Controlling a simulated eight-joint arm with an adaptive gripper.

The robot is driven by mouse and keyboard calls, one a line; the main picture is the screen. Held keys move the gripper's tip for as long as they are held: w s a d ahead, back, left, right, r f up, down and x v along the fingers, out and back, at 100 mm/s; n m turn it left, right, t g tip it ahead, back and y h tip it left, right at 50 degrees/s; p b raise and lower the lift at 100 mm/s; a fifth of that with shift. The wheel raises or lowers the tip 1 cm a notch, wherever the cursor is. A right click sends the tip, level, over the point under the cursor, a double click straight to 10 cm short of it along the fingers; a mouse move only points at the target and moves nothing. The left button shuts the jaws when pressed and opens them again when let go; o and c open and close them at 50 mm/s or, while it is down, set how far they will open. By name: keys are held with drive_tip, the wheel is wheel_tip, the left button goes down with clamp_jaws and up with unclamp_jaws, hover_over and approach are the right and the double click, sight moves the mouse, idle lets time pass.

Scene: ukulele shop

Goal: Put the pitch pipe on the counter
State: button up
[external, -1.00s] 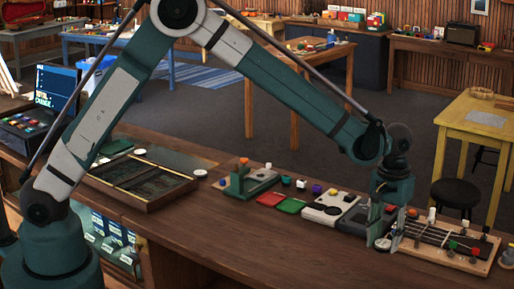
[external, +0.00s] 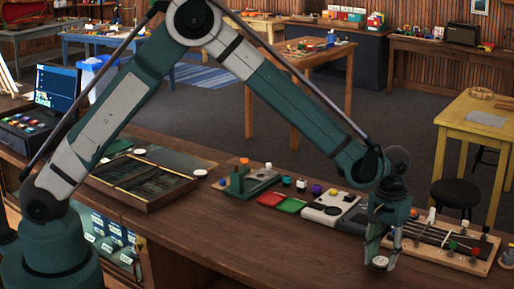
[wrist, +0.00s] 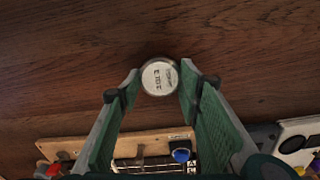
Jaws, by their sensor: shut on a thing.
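The pitch pipe (wrist: 159,77) is a small round disc with a pale printed face and a metal rim. In the wrist view it sits between my two fingertips. My gripper (external: 381,258) is shut on it at the front right of the counter (external: 290,245). The pitch pipe also shows in the external view (external: 380,264), low at the fingertips, with wood around it. I cannot tell whether its underside touches the counter. My gripper shows in the wrist view (wrist: 158,86) with a finger on either side of the disc.
A board with a stringed fretted neck (external: 455,244) lies just right of my gripper. A white device (external: 331,208) and red and green trays (external: 291,205) stand behind to the left. The counter's front stretch left of my gripper is clear.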

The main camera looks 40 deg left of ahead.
sight(381, 260)
drive_tip(key=shift+f, duration=0.65)
drive_tip(key=shift+f, duration=0.15)
drive_tip(key=o, duration=1)
drive_tip(key=shift+c, duration=0.2)
drive_tip(key=shift+r, duration=0.2)
wheel_tip(381, 260, up, 12)
drive_tip(key=b, duration=0.1)
idle(0.3)
